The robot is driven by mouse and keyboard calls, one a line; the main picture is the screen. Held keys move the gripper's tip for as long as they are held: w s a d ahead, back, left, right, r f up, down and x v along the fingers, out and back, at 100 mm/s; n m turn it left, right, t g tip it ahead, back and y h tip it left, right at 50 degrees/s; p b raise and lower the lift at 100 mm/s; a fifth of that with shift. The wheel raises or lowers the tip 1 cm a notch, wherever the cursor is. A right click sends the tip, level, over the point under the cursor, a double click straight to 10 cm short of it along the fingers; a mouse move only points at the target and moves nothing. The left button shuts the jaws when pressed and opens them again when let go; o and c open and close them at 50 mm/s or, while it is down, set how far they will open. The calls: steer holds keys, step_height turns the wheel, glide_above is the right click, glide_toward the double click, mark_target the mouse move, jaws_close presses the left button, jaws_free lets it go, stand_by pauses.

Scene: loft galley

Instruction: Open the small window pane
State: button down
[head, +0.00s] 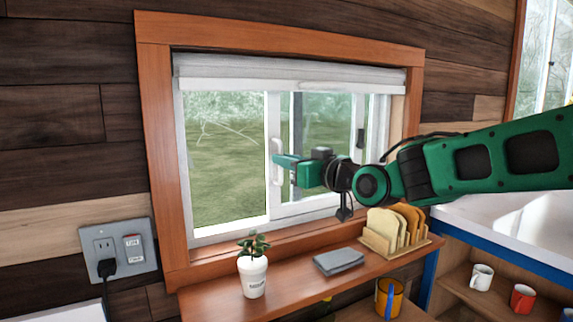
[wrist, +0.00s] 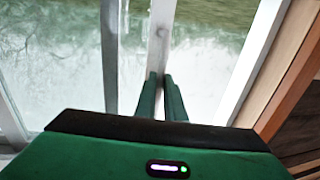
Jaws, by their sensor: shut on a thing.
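The window pane (head: 322,118) is a white-framed sliding sash set in a window with a wide orange-brown wooden frame. A slim white upright handle (head: 277,165) stands on its left stile. My gripper (head: 276,160) reaches in from the right and is shut on the handle. In the wrist view, the two green fingers (wrist: 160,98) sit on either side of the white upright handle (wrist: 158,40). Part of the handle is hidden between the fingers, and my arm covers the lower right of the pane.
A rolled white blind (head: 285,73) hangs above. An outlet (head: 118,250) is at lower left, and mugs (head: 522,298) stand at lower right.

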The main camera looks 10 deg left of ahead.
steer(key=c, duration=1.8)
jaws_free()
steer(key=shift+c, duration=0.2)
steer(key=v, duration=1)
steer(key=shift+s+d, duration=0.3)
